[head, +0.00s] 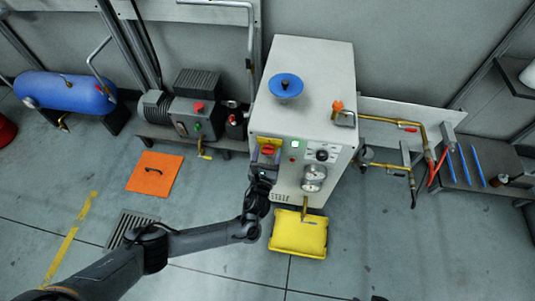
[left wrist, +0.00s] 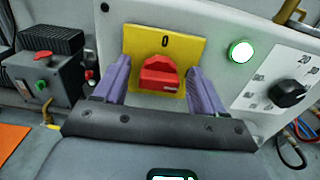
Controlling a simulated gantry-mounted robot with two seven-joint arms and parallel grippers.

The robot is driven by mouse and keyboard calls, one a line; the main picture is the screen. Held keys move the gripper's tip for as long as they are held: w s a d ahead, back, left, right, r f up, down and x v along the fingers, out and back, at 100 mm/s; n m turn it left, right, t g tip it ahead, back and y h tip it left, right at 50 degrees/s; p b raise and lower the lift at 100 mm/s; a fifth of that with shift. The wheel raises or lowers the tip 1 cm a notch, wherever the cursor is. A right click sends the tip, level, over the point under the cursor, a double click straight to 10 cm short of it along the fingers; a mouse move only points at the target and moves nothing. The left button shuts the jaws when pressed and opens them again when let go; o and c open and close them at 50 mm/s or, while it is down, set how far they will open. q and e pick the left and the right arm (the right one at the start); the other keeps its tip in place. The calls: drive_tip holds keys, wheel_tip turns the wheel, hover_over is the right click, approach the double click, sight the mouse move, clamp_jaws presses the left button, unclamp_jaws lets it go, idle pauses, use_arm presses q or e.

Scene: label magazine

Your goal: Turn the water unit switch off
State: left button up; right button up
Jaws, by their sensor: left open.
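The water unit is a white cabinet (head: 310,75) in the middle of the head view. Its switch is a red knob (head: 268,149) on a yellow plate at the upper left of the front face. In the left wrist view the red knob (left wrist: 160,75) sits on the yellow plate (left wrist: 140,42), with a "0" printed above it. My left gripper (head: 263,163) is at the switch, open, with its two purple fingers on either side of the knob. A gap shows between each finger and the knob. My right gripper is not in view.
A lit green lamp (left wrist: 242,52) and a black dial (left wrist: 287,93) are right of the switch. Gauges (head: 314,178) are below the dial. A yellow bag-like block (head: 297,235) lies on the floor in front. A pump (head: 190,105) stands left of the cabinet.

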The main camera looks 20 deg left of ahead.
use_arm(q)
drive_tip(key=c, duration=1)
drive_tip(key=shift+o, duration=0.2)
